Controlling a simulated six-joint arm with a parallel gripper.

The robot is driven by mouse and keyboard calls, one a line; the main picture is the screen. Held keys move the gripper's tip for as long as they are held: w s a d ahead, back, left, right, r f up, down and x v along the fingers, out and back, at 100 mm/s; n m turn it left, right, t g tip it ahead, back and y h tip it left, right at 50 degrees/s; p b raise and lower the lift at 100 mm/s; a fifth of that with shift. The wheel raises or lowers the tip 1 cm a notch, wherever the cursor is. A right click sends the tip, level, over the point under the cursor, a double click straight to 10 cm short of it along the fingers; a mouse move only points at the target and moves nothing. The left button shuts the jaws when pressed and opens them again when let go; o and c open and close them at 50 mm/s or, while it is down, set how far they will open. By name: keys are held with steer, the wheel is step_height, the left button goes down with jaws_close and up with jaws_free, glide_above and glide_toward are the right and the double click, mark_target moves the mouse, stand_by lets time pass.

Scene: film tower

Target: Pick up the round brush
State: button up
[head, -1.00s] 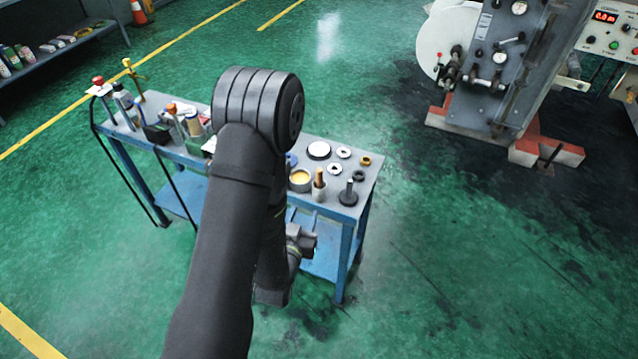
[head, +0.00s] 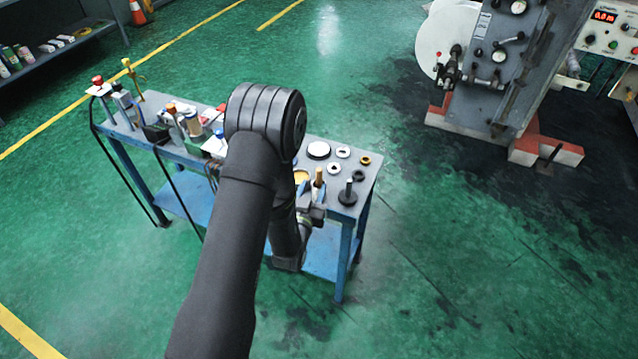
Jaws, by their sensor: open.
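What looks like the round brush (head: 318,177) stands upright near the front right of the bench, its tan handle pointing up. Its lower part is hidden behind my gripper. My gripper (head: 314,200) is open at the bench's front edge, right at the brush in the picture. The fingers are small and dark here, so I cannot tell whether they stand around the handle or just in front of it.
A black disc with a metal post (head: 347,192) stands close to the right of my gripper. A yellow-filled tin (head: 301,177) is close on the left, partly hidden. Rings and a white-topped round (head: 319,150) lie behind. Bottles and tools crowd the bench's left half.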

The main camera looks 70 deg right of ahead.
mark_target(318, 176)
steer(key=shift+w+d+r, duration=0.1)
steer(key=shift+d+r, duration=0.05)
steer(key=shift+d, duration=0.8)
steer(key=shift+w+d+r, duration=0.1)
steer(key=shift+d+r, duration=0.1)
steer(key=shift+d, duration=0.8)
steer(key=shift+w+d+r, duration=0.1)
steer(key=shift+d+r, duration=0.05)
steer(key=shift+d, duration=0.8)
jaws_close()
